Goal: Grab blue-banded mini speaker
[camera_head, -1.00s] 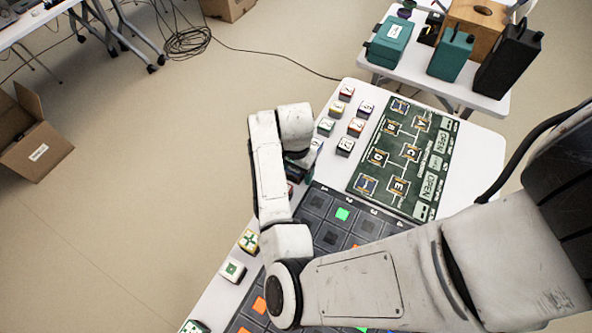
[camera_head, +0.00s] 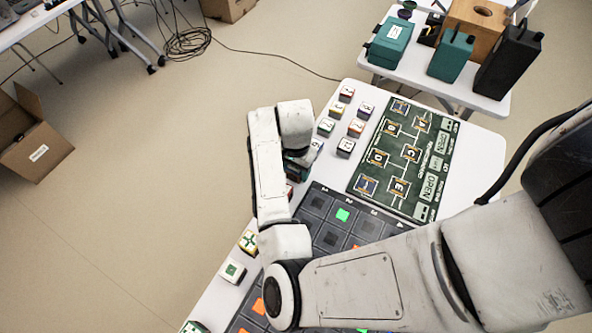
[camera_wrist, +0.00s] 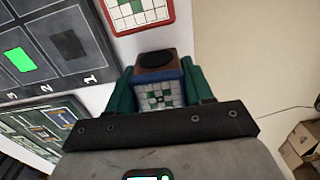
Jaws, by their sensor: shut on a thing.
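The blue-banded mini speaker (camera_wrist: 158,75) shows in the wrist view as a small box with a brown end, a dark oval on it, a blue band and a green-and-white patterned face. My gripper (camera_wrist: 160,92) is shut on it, with one green finger on each side. In the head view my gripper (camera_head: 300,163) is over the left edge of the white table, and my wrist hides most of the speaker there. I cannot tell whether the speaker touches the table.
A red-edged block (camera_wrist: 138,12) lies close by. A dark grid board (camera_head: 318,228) and a green lettered board (camera_head: 395,165) cover much of the table. Several small blocks (camera_head: 336,110) stand beyond my gripper, and more (camera_head: 232,271) along the left edge.

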